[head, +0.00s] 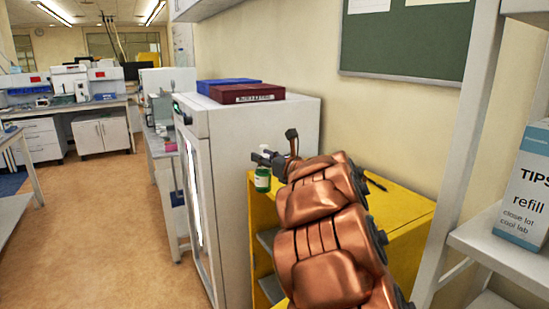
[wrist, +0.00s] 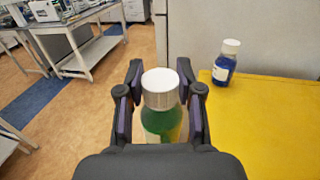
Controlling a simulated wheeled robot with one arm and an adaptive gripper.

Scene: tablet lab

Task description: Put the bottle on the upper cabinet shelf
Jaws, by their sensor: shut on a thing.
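My gripper (head: 264,158) is shut on a green bottle (head: 262,182) with a white cap. In the wrist view the green bottle (wrist: 160,120) stands upright between the two fingers (wrist: 160,103), with its lower part hidden by my gripper. It is held in front of the yellow cabinet (head: 407,207), near the top's left edge. The cabinet's open front shows a grey upper shelf (head: 266,238) and a lower shelf (head: 271,289); my arm hides much of the inside.
A blue bottle with a white cap (wrist: 226,62) stands on the yellow cabinet top, near the white appliance (head: 262,140). Dark red and blue boxes (head: 247,93) lie on that appliance. A rack with a TIPS box (head: 523,190) stands at right. The floor at left is open.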

